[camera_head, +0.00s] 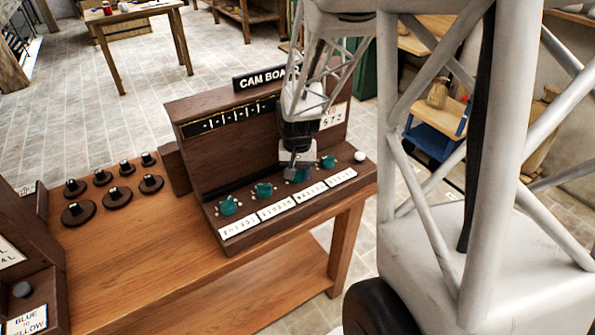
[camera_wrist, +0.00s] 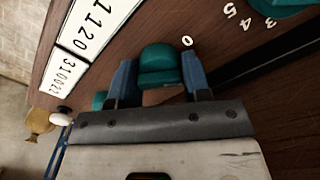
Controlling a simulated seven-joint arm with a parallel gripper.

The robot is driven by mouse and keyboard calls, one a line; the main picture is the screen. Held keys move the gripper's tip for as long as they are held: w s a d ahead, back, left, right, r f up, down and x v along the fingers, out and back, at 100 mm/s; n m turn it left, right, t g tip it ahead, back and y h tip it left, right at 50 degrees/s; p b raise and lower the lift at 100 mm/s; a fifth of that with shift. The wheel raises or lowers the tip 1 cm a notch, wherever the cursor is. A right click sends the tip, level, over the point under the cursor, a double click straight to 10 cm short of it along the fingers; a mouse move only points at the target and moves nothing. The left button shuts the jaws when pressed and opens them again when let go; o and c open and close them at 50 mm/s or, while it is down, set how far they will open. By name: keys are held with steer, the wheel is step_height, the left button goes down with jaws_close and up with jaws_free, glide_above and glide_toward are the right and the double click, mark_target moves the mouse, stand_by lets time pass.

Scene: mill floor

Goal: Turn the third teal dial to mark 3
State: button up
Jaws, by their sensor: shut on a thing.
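A dark wooden board carries a row of teal dials. The first dial (camera_head: 228,206) and second dial (camera_head: 264,190) stand free on the left, and the last dial (camera_head: 327,161) is free on the right. My gripper (camera_head: 297,170) is down on the third dial (camera_head: 301,176), which it mostly hides in the head view. In the wrist view the blue fingers of my gripper (camera_wrist: 159,76) are shut on either side of the third dial (camera_wrist: 158,58). A printed 0 (camera_wrist: 187,41) shows beside it. Its pointer setting cannot be read.
White number cards (camera_head: 276,211) line the board's front edge, and a white knob (camera_head: 360,156) sits at its right end. Several dark knobs (camera_head: 112,194) stand on the bench at left. A CAM BOARD sign (camera_head: 262,78) tops the panel behind my gripper.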

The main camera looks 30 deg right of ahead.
steer(key=m, duration=0.6)
steer(key=shift+m, duration=0.3)
steer(key=m, duration=0.6)
steer(key=shift+m, duration=0.3)
steer(key=o, duration=0.9)
steer(key=shift+o, duration=0.2)
steer(key=shift+r, duration=3.95)
